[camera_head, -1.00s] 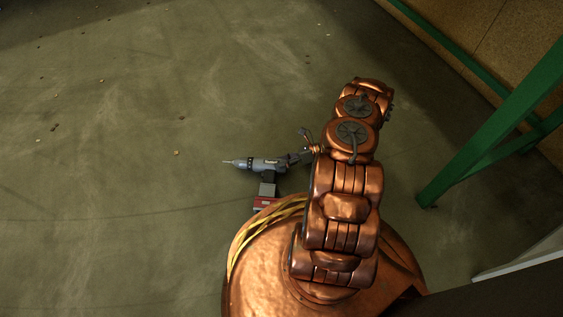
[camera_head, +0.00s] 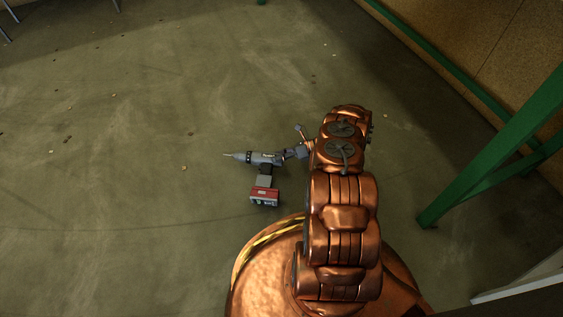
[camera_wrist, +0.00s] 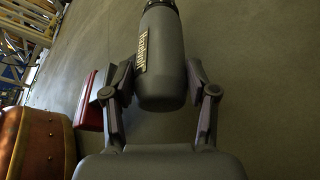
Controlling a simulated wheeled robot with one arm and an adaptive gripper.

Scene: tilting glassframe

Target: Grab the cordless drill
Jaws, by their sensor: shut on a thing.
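The cordless drill (camera_head: 265,160) is grey with a dark handle and a red battery base (camera_head: 264,196). In the head view it lies left of my arm, with its bit pointing left. My gripper (camera_head: 292,153) is at the rear end of the drill body. In the wrist view the grey drill body (camera_wrist: 161,60) runs up between the two fingers of my gripper (camera_wrist: 160,95), which are shut on it. The red base shows at the left of the wrist view (camera_wrist: 92,98). The handle is mostly hidden there.
A green metal post (camera_head: 490,150) stands on the right, by a tan wall (camera_head: 480,45). A pale edge (camera_head: 520,285) is at the lower right. Thin metal legs (camera_head: 10,20) show at the top left. The concrete floor (camera_head: 110,180) left of the drill is mostly clear.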

